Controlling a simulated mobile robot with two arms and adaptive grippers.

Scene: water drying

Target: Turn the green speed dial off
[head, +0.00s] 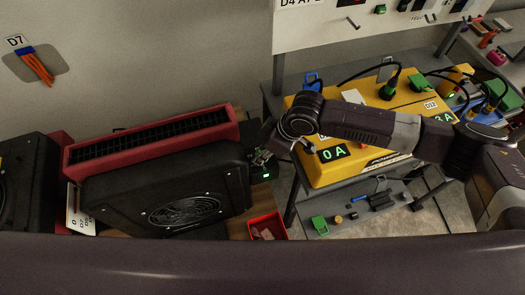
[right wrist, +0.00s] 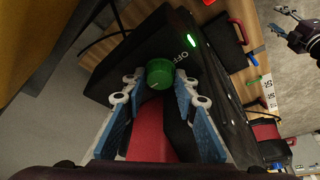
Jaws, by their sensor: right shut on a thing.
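The green speed dial (right wrist: 160,74) sits on the end face of a black fan unit (right wrist: 133,52), beside a lit green light (right wrist: 191,43) and the word OFF. My right gripper (right wrist: 160,88) has its blue-padded fingers on either side of the dial and is shut on it. In the head view, my right gripper (head: 262,156) is at the right end of the black fan unit (head: 165,190), and the dial is hidden there. A small, dark gripper-like part (right wrist: 305,35) at the upper right of the right wrist view appears to be my left gripper; its jaws are unclear.
A red-framed vent unit (head: 150,138) stands behind the fan. A red bin (head: 267,227) lies below my right gripper. A yellow power box (head: 335,172) reading 0 A stands under my right arm. Orange cables (head: 38,67) hang at the left wall.

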